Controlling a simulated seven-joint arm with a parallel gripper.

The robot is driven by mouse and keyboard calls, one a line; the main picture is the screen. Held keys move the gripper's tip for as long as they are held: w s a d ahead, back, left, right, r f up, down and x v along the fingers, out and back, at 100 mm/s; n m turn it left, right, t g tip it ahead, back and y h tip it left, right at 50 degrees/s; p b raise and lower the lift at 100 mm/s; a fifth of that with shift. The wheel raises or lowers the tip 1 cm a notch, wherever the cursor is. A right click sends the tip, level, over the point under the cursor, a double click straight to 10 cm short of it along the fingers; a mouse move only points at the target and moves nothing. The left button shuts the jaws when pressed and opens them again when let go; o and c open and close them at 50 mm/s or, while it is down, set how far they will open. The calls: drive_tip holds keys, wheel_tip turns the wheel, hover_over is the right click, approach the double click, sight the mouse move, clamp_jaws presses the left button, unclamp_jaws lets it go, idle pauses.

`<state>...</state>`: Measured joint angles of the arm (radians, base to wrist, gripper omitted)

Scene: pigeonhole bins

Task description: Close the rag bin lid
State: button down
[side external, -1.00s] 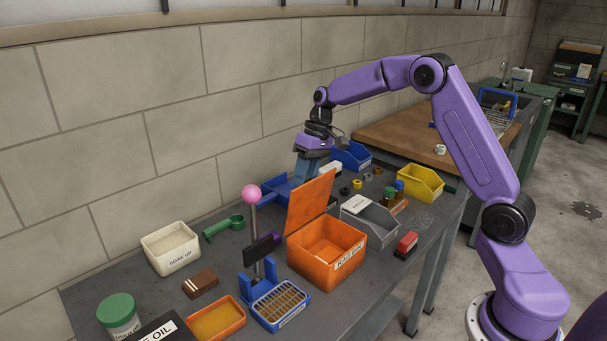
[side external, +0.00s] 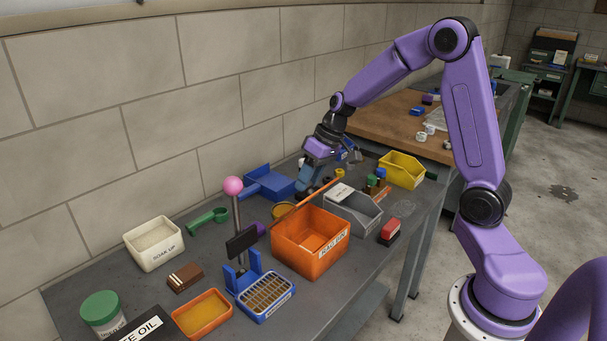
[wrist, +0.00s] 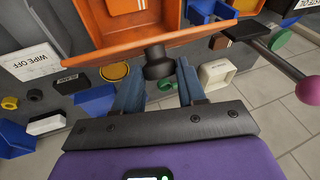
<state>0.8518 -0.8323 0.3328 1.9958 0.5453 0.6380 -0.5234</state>
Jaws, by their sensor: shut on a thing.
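The orange rag bin (side external: 297,259) stands on the bench, its label facing front and its top uncovered. Its orange lid (side external: 318,192) is raised at the back of the bin and seen nearly edge-on in the side view. In the wrist view the lid (wrist: 205,36) spans the top, with a black knob (wrist: 158,62) on its outer face. My gripper (side external: 301,194) is behind the lid, its tips partly hidden in the side view. In the wrist view its blue fingers (wrist: 157,74) are on either side of the knob, shut on it.
A grey bin (side external: 352,213) stands just right of the rag bin, with a yellow bin (side external: 402,170) beyond. A stand with a pink ball (side external: 233,186) and a blue tray (side external: 271,184) are to the left. A red block (side external: 390,229) lies right of the bin.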

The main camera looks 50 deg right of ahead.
drive_tip(key=shift+s+a+f, duration=0.1)
drive_tip(key=shift+s+f, duration=0.25)
drive_tip(key=shift+s, duration=0.2)
drive_tip(key=c, duration=0.7)
unclamp_jaws()
drive_tip(key=shift+r, duration=0.1)
drive_tip(key=shift+r, duration=0.2)
drive_tip(key=v, duration=1.7)
drive_tip(key=shift+w, duration=0.1)
